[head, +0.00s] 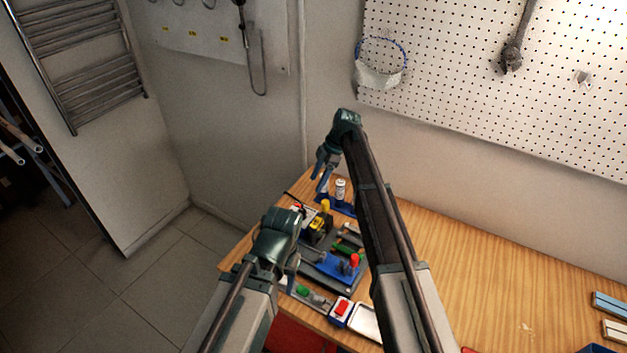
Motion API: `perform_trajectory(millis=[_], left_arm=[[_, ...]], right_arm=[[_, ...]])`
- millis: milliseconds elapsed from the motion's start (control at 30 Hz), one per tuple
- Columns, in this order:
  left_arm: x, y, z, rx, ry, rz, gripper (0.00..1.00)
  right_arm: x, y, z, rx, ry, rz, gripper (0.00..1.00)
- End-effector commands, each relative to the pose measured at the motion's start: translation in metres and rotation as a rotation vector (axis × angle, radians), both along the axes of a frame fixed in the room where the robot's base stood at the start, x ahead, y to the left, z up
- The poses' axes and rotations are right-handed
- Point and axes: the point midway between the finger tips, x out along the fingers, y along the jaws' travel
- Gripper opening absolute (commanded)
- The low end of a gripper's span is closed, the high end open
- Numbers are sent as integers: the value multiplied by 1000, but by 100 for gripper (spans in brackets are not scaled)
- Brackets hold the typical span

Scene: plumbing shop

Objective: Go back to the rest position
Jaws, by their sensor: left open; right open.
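My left gripper (292,272) is the lower one, over the left part of the wooden bench (470,260). Its fingers point down and are partly hidden by its own wrist; it is open, with nothing seen between the fingers. My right gripper (320,184) is farther back, near the bench's far left corner. It is open, its blue-grey fingers pointing down, and looks empty. Its long arm crosses the middle of the view. I cannot tell how high either gripper is above the bench.
Beneath the grippers lie a dark tray (347,289) with small coloured parts, a yellow-and-black item (318,227) and a white cylinder (340,190). A white tray (364,322) sits at the front edge. A pegboard (470,90) hangs behind. The bench's right middle is clear.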

Motion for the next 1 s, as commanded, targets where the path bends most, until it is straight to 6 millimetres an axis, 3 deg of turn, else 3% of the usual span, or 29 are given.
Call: perform_trajectory(millis=[500,600,667,767,1000], left_arm=[[0,0,4,0,0,0,50],[0,0,-1,0,0,0,50],[0,0,-8,0,0,0,50],[0,0,-25,0,0,-2,50],[0,0,-71,1,0,-7,50]], right_arm=[[0,-2,4,0,0,0,66],[-11,1,-1,-13,12,-24,66],[-29,5,-10,-36,34,-72,66],[-79,14,-32,-106,89,-215,66],[-217,22,-86,-319,189,-721,66]])
